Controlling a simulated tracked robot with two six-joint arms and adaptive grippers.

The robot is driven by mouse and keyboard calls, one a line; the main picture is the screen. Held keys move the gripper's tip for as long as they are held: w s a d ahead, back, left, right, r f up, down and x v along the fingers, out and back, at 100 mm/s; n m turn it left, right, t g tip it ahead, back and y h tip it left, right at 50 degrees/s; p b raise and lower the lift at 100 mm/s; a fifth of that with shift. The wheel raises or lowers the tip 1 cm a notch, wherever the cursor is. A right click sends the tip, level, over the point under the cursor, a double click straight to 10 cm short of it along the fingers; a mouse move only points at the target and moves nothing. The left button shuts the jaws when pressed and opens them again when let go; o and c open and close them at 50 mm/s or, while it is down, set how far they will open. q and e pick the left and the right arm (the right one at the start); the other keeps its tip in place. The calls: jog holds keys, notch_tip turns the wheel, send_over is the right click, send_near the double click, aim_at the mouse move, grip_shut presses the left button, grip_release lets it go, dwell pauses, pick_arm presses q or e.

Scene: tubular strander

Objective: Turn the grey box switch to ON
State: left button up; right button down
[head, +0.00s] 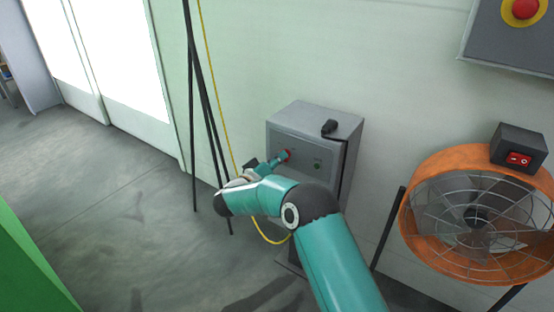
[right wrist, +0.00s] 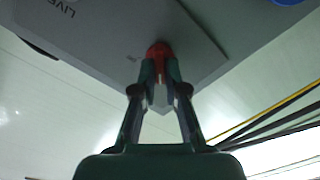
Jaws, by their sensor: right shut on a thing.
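The grey box (head: 315,122) stands against the wall, with a red switch knob (head: 286,155) on its front face and a small green part to the right of it. My right gripper (head: 279,160) reaches the knob from the left. In the right wrist view, my right gripper (right wrist: 160,68) has its two fingertips closed on the red knob (right wrist: 158,48) against the grey panel. The fingers hide part of the knob, and I cannot read its position. My left gripper is not in view.
An orange fan (head: 412,212) with a dark box and red rocker switch (head: 519,159) stands at the right. A panel with a red button (head: 524,8) hangs upper right. Dark poles (head: 192,110) and a yellow cable (head: 213,90) are left of the box.

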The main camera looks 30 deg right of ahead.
jog(key=shift+m, duration=0.3)
jog(key=m+b, duration=0.2)
jog(key=m, duration=0.3)
jog(key=m+b, duration=0.1)
jog(key=m, duration=0.5)
jog(key=s+m+b, duration=0.1)
jog(key=m+b, duration=0.1)
jog(key=m, duration=0.4)
jog(key=shift+d+f+b, duration=0.15)
jog(key=shift+d+b, duration=0.1)
jog(key=shift+b, duration=0.1)
jog(key=c, duration=1.2)
grip_release()
jog(key=shift+w, duration=0.1)
